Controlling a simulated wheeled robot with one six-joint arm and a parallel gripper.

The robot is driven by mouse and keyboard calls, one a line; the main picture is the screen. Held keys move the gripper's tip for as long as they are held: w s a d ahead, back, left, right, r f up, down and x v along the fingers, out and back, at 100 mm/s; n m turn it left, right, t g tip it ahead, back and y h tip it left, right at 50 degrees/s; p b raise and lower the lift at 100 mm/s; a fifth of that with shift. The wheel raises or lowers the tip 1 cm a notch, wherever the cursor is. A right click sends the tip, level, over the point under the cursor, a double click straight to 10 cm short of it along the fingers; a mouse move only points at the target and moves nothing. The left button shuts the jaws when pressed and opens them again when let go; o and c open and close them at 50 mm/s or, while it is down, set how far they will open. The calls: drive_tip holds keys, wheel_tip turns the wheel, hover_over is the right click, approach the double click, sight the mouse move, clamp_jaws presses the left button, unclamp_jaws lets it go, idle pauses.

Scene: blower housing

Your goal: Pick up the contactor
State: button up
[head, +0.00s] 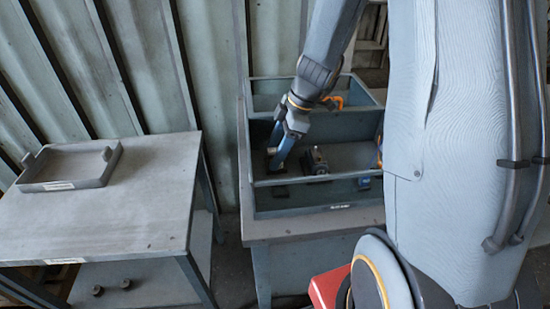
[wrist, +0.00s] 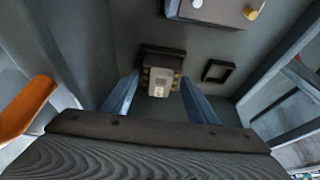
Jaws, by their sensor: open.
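The contactor (wrist: 160,80), a small pale block with brass-coloured terminals at its sides, sits upright in a dark square holder (wrist: 163,52) on the floor of the housing. My gripper (wrist: 160,88) is open in the wrist view, with one blue finger on each side of the contactor. I cannot tell whether the fingers touch it. In the head view my gripper (head: 277,161) reaches down into the left part of the grey housing (head: 318,208); its fingers largely hide the contactor there.
An empty dark square frame (wrist: 217,71) lies right of the contactor. A grey box with a yellow knob (wrist: 215,10) stands beyond it. A grey tray (head: 70,165) rests on the left table (head: 110,220).

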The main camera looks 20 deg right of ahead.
drive_tip(key=c, duration=0.7)
drive_tip(key=shift+r, duration=0.1)
drive_tip(key=shift+c, duration=0.2)
